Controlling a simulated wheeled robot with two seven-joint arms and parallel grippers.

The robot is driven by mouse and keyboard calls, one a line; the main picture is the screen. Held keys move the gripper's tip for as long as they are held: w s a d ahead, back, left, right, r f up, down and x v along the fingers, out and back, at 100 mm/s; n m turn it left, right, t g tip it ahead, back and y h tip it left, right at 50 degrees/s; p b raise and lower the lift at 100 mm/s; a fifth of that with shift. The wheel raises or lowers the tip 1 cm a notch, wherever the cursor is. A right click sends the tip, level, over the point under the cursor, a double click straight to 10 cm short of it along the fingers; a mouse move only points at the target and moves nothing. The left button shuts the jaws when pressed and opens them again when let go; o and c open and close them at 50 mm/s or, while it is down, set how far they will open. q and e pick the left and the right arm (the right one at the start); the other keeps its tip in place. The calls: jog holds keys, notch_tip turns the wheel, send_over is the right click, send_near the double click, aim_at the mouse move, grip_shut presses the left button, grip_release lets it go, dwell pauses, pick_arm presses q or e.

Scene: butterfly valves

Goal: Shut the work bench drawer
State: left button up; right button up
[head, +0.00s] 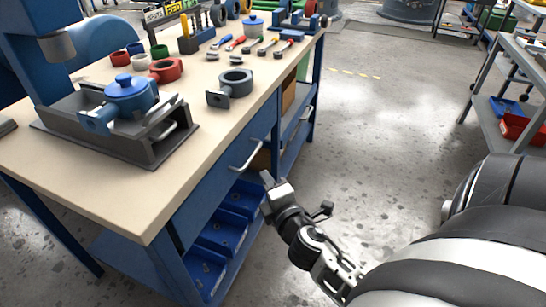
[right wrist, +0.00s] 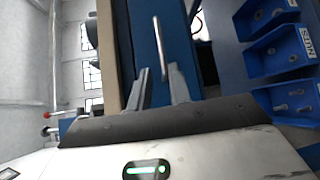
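The work bench (head: 85,187) has a pale top and a blue frame. A blue drawer front (head: 215,190) with a silver bar handle (head: 246,155) is under its near edge; I cannot tell how far this drawer stands out. My right gripper (head: 270,186) is in front of the bench side, below and right of the handle. In the right wrist view its two fingers (right wrist: 158,87) are apart and empty, and the handle (right wrist: 158,48) is ahead of them, in line with the gap, on the blue front (right wrist: 180,30). My left gripper is out of view.
Blue bins (head: 222,237) stand on a shelf below the drawer. A grey tray (head: 60,127) with a blue valve (head: 130,95) and several tools lie on top. The floor (head: 375,110) to the right is clear.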

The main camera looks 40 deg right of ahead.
jog(key=shift+v, duration=1.35)
